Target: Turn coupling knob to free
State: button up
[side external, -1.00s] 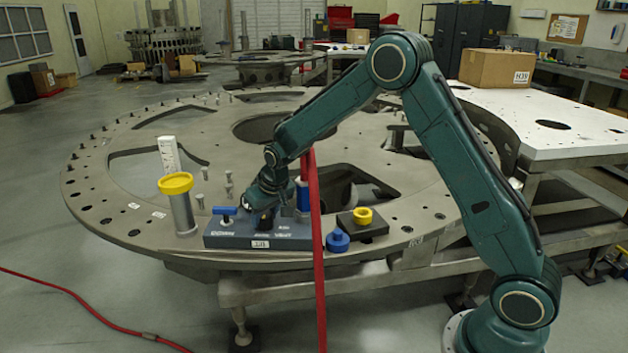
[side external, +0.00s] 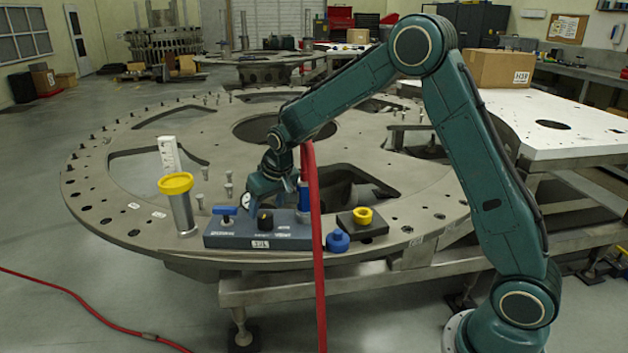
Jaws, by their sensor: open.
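The grey-blue block (side external: 258,241) sits on the near rim of the turret plate. A black knob (side external: 265,220) stands upright in its middle, now in clear view; its pointer and the small labels are too small to read. A blue lever handle (side external: 224,211) is at the block's left. A blue coupling (side external: 304,197) with a red hose (side external: 315,240) is at its right end. My gripper (side external: 263,196) is open and empty, just above and behind the knob, apart from it. Its fingers are partly hard to make out against the arm.
A yellow-capped grey cylinder (side external: 180,205) stands left of the block. A blue knob-shaped part (side external: 338,240) and a yellow ring on a dark block (side external: 372,232) sit to the right. The red hose hangs down in front. The turret plate (side external: 110,200) is open at far left.

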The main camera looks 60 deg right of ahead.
jog(key=v, duration=0.9)
jog(key=shift+r, duration=0.2)
jog(key=shift+s, duration=0.15)
jog(key=s+a+r+n, duration=0.1)
jog(key=s+r, duration=0.3)
jog(key=s, duration=0.4)
jog(key=s+a+r, duration=0.1)
jog(key=s+r, duration=0.3)
jog(key=s, duration=0.3)
jog(key=s+a+f+n+t+y, duration=0.1)
jog(key=s, duration=1.6)
jog(key=shift+a+f+n, duration=0.3)
jog(key=shift+f, duration=0.1)
